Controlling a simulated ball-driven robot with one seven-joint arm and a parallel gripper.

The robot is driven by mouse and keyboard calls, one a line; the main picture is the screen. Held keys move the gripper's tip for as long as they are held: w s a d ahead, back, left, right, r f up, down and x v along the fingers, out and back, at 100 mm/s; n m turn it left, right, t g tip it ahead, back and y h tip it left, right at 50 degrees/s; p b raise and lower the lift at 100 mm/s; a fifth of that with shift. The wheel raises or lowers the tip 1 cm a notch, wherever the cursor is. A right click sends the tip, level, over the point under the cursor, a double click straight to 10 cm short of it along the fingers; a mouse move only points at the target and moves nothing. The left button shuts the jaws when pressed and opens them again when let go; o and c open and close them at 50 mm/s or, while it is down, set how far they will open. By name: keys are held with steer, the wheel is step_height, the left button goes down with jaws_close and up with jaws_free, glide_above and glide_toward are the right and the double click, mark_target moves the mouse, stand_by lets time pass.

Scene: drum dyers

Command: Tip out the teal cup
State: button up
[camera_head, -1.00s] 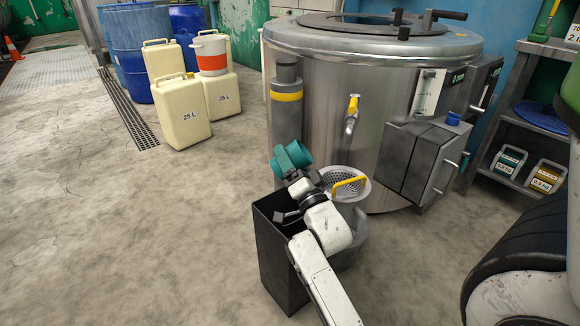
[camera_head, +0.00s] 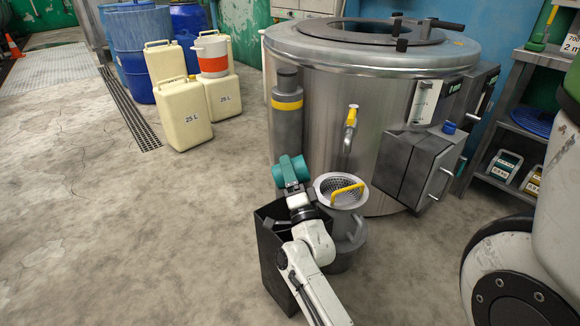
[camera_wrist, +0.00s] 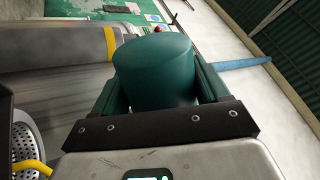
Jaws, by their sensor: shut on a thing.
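The teal cup (camera_head: 289,172) is held in my gripper (camera_head: 291,186), in front of the steel vat and above the floor. In the wrist view the teal cup (camera_wrist: 155,70) fills the space between the two dark green fingers of my gripper (camera_wrist: 155,85), which are shut on its sides. In the head view the cup seems to lie on its side. Its inside is hidden in both views, so I cannot tell what it holds.
A dark open bin (camera_head: 275,255) stands below my gripper. The large steel vat (camera_head: 330,105) with a yellow-handled tap (camera_head: 350,118) rises behind. Cream canisters (camera_head: 182,112) and blue drums (camera_head: 141,45) stand back left. The floor at left is free.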

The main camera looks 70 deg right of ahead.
steer(key=m+g+h+p, duration=0.1)
steer(key=m, duration=0.1)
steer(key=m+g+h+p, duration=0.1)
steer(key=m+g, duration=0.1)
steer(key=m, duration=0.1)
steer(key=m+g+h+p, duration=0.1)
steer(key=m, duration=0.2)
steer(key=shift+r+g, duration=0.3)
steer(key=shift+r, duration=0.1)
steer(key=shift+f+m+g+h, duration=0.1)
steer(key=shift+m+g+h, duration=0.4)
steer(key=shift+m+g, duration=1.3)
steer(key=shift+m+t, duration=0.3)
steer(key=shift+p, duration=0.3)
